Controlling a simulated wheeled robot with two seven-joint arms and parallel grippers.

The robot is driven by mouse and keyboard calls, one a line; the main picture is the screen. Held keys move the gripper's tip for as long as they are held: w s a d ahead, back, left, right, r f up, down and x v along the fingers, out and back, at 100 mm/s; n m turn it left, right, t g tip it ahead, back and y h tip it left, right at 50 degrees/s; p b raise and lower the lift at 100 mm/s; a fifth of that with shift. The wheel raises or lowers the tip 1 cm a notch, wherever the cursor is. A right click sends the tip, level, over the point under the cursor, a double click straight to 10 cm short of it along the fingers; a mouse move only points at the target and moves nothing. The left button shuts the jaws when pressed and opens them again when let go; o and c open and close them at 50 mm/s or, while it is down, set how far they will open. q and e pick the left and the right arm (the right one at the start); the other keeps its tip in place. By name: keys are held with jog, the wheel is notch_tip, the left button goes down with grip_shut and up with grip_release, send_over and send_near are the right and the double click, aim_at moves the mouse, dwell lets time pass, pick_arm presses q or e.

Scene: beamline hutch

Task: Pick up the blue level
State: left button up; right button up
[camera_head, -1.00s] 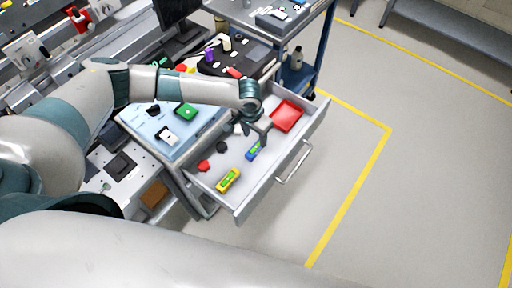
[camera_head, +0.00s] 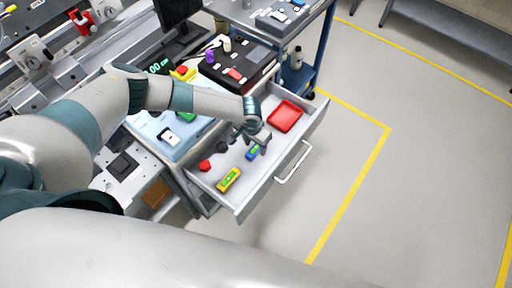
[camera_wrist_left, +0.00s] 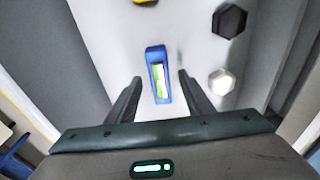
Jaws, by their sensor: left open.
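The blue level (camera_head: 252,154) lies in the open drawer (camera_head: 291,155), and its green vial shows in the left wrist view (camera_wrist_left: 157,75). My left gripper (camera_head: 259,148) is above the drawer, right by the level. In the left wrist view my left gripper (camera_wrist_left: 157,92) is open, with one finger on each side of the level's near end and a gap on both sides. Contact is not seen. My right gripper is not in view.
A yellow level (camera_head: 228,179), a red piece (camera_head: 205,165) and a red tray (camera_head: 286,116) share the drawer. A dark hexagonal piece (camera_wrist_left: 229,20) and a light one (camera_wrist_left: 221,82) lie right of the level. The floor beyond the drawer handle (camera_head: 293,163) is clear.

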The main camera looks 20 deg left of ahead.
pick_arm(q)
jog(key=shift+w+f, duration=0.15)
jog(key=shift+f, duration=0.7)
grip_shut()
